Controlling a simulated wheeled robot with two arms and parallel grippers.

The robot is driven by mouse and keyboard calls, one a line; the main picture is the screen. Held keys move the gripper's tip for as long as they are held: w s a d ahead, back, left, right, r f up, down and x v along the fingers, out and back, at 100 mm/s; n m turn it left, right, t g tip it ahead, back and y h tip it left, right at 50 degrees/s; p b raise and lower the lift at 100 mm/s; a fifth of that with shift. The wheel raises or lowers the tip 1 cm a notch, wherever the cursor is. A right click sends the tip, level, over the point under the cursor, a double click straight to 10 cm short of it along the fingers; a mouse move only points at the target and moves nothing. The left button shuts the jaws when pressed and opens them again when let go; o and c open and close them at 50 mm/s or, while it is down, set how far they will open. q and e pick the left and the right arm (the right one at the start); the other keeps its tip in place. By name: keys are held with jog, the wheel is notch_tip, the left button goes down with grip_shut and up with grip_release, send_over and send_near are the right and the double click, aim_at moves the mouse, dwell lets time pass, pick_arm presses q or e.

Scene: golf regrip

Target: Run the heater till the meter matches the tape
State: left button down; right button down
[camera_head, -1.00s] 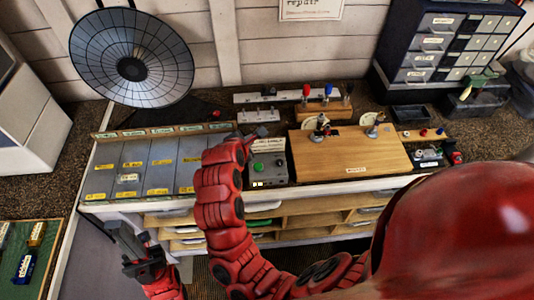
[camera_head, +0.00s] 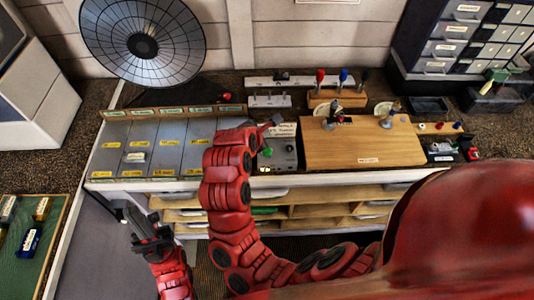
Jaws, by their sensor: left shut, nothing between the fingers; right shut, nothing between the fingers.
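A grey control box (camera_head: 284,157) with a green knob or button and a small lit spot low on its front stands on the bench, left of the wooden board; I take it for the heater's control. A pale label (camera_head: 283,130) shows at its back. My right gripper (camera_head: 275,120) is shut and empty above the box's back left edge; its red arm covers the box's left side. I cannot tell whether it touches. My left gripper (camera_head: 134,219) is shut and empty, low in front of the bench's left part. I cannot make out a meter reading or matching tape.
Grey panels with yellow labels (camera_head: 138,157) lie at the bench's left, below a large round gridded dish (camera_head: 143,46). A wooden board (camera_head: 365,146) is right of the box. A rack with red and blue handles (camera_head: 338,100) stands behind. Drawers (camera_head: 470,32) stand back right.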

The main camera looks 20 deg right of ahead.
jog(key=b, duration=0.5)
send_over(265, 153)
notch_tip(265, 153, down, 5)
jog(key=shift+a+r, duration=0.1)
jog(key=shift+r, duration=0.1)
jog(key=shift+f+p, duration=0.25)
jog(key=shift+p, duration=0.15)
jog(key=shift+f, duration=0.65)
dwell(0.6)
jog(key=shift+f+p, duration=0.25)
jog(key=shift+p, duration=0.1)
jog(key=shift+f, duration=0.1)
